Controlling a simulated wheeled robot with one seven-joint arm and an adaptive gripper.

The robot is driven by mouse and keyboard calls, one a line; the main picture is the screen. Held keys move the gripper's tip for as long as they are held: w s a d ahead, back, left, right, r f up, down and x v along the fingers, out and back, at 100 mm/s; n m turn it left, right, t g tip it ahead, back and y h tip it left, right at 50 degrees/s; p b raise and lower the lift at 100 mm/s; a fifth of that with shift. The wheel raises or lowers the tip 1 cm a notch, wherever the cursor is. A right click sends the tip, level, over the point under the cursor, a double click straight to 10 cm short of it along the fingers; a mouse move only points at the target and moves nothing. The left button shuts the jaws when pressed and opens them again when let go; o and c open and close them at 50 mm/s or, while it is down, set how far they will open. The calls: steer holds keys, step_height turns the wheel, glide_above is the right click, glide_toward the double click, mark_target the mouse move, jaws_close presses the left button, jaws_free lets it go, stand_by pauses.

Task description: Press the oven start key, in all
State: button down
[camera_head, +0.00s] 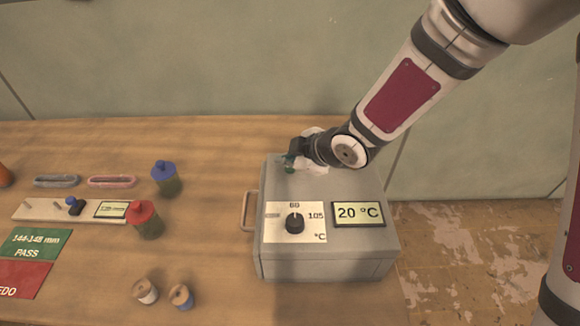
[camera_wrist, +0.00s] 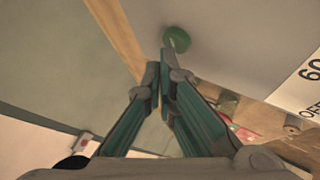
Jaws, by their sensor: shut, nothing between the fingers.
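The oven (camera_head: 325,268) is a grey box on the bench, with a dial and a display reading 20 °C on its top. The start key (camera_wrist: 176,39) is a round green knob on the oven's top, seen in the wrist view just beyond my fingertips. My gripper (camera_wrist: 160,70) is shut and empty, its teal fingers pointing toward the key. In the head view my gripper (camera_head: 290,160) is over the oven's back left part and largely hides the key. I cannot tell whether the fingertips touch it.
The black dial (camera_head: 295,223) sits on a white scale plate marked 60 and 105. A handle (camera_head: 248,211) sticks out at the oven's left. Jars with red (camera_head: 146,222) and blue (camera_head: 164,178) lids, spools and a gauge board (camera_head: 40,211) stand farther left.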

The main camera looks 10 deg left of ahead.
mark_target(288, 170)
steer(key=shift+f+b, duration=0.3)
steer(key=shift+f, duration=0.15)
stand_by(0.4)
steer(key=shift+r, duration=0.1)
steer(key=shift+r+p, duration=0.55)
steer(key=shift+r, duration=0.2)
step_height(288, 170, up, 4)
steer(key=p, duration=0.3)
steer(key=shift+r, duration=0.55)
stand_by(0.5)
